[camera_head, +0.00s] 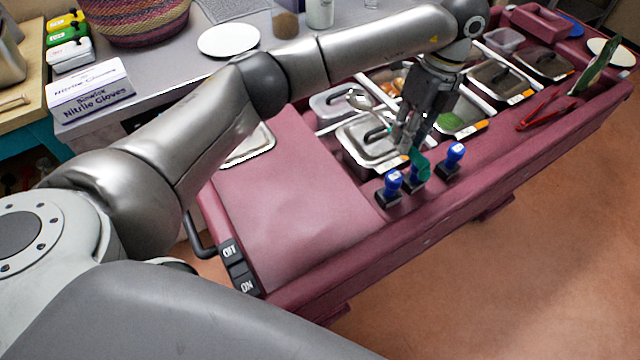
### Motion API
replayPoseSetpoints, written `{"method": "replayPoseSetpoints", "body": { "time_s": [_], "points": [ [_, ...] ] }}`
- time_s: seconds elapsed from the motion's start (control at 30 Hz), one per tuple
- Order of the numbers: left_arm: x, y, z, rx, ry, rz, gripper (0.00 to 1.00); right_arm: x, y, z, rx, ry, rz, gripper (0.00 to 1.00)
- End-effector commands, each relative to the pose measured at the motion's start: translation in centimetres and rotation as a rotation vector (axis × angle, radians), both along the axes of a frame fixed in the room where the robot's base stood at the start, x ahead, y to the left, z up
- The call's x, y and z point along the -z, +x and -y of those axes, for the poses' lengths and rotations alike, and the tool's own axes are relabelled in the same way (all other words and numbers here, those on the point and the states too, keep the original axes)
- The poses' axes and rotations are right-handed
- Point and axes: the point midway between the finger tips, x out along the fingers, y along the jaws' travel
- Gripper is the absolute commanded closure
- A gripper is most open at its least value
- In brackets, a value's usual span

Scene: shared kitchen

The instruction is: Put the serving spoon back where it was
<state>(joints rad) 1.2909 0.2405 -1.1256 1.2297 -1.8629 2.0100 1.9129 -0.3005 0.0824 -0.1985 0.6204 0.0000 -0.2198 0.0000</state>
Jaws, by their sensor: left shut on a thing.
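My left gripper (408,142) reaches down over the maroon cart, fingers closed around the serving spoon. The fingers hide the middle of the spoon. I cannot tell whether the handle touches a stamp. My right gripper is not in view.
Blue-topped stamps (455,153) stand along the cart's front ledge. A lidded metal pan (365,150) and other food pans lie under the gripper. Red tongs (545,118) lie on the right. The cart's left top (285,200) is clear. A glove box (90,92) sits on the counter.

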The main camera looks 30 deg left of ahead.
Motion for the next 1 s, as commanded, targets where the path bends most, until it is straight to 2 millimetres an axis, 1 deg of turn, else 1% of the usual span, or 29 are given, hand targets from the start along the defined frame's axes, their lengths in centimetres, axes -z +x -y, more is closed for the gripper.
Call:
{"method": "replayPoseSetpoints", "body": {
  "time_s": [0.13, 0.23, 0.37, 0.53, 0.57, 0.63, 0.7, 0.8, 0.9, 1.0],
  "points": [
    [0.2, -0.2, -0.3, -0.044, 0.004, 0.001, 1.00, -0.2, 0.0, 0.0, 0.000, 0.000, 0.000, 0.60],
    [0.6, -1.0, -1.2, -0.047, 0.005, 0.000, 1.00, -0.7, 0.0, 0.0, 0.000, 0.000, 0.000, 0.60],
    [1.5, -2.6, -2.9, -0.046, 0.004, -0.001, 1.00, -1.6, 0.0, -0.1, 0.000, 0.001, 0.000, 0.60],
    [3.0, -5.0, -5.4, -0.046, 0.005, -0.002, 1.00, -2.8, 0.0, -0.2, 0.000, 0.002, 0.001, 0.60],
    [3.2, -5.5, -6.1, -0.047, 0.006, -0.001, 1.00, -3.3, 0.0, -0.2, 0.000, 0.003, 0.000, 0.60],
    [4.0, -6.7, -7.2, -0.047, 0.008, -0.003, 1.00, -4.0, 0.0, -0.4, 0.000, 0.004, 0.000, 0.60],
    [5.6, -7.4, -8.0, -0.047, 0.007, -0.003, 1.00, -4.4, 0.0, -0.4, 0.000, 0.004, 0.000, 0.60],
    [7.3, -8.2, -8.9, -0.045, 0.006, -0.001, 1.00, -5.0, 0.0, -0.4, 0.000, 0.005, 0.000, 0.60],
    [8.4, -8.7, -9.5, -0.046, 0.005, 0.001, 1.00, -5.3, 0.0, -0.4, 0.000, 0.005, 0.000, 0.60],
    [9.0, -9.0, -9.7, -0.045, 0.005, 0.001, 1.00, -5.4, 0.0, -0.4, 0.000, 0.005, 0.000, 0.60]
  ]
}}
